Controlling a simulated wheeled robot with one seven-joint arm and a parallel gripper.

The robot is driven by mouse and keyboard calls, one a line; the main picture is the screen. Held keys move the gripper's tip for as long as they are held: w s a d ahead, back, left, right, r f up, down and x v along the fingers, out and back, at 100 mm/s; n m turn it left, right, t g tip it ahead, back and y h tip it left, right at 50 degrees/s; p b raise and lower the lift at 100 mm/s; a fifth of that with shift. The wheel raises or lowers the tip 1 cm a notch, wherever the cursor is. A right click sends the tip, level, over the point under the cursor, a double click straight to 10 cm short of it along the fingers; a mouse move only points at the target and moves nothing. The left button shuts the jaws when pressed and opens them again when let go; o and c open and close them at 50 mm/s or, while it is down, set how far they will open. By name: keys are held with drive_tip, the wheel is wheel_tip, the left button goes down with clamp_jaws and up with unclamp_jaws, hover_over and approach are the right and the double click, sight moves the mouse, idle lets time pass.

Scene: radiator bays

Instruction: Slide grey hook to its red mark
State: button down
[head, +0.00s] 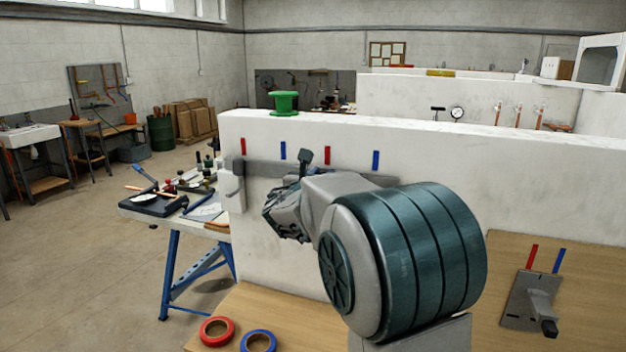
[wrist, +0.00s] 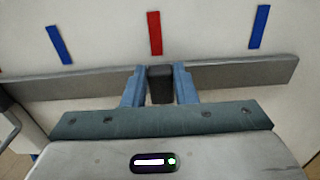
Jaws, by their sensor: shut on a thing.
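The grey hook shows as a dark grey block (wrist: 160,86) in the wrist view, in front of the grey rail (wrist: 235,76) on the white wall. My gripper (wrist: 160,92) is shut on it, with a blue finger on each side. A red mark (wrist: 154,33) is on the wall above the rail, almost in line with the block. In the head view, my gripper (head: 290,212) is at the rail, largely hidden by my arm. The block's dark top (head: 304,157) shows left of the red mark (head: 327,155). The hook's lower part is hidden.
Blue marks (head: 283,150) (head: 375,160) flank this red mark; another red mark (head: 243,146) is farther left. A pale grey hooked piece (head: 233,183) is at the rail's left end. A plate with a lever (head: 538,305) is lower right. Tape rolls (head: 216,331) lie below.

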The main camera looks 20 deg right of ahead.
drive_tip(key=shift+a, duration=0.1)
drive_tip(key=c, duration=1.2)
unclamp_jaws()
drive_tip(key=shift+o, duration=0.2)
drive_tip(key=shift+a, duration=0.1)
drive_tip(key=b+v, duration=0.2)
drive_tip(key=v, duration=1.1)
drive_tip(key=shift+s+a, duration=0.25)
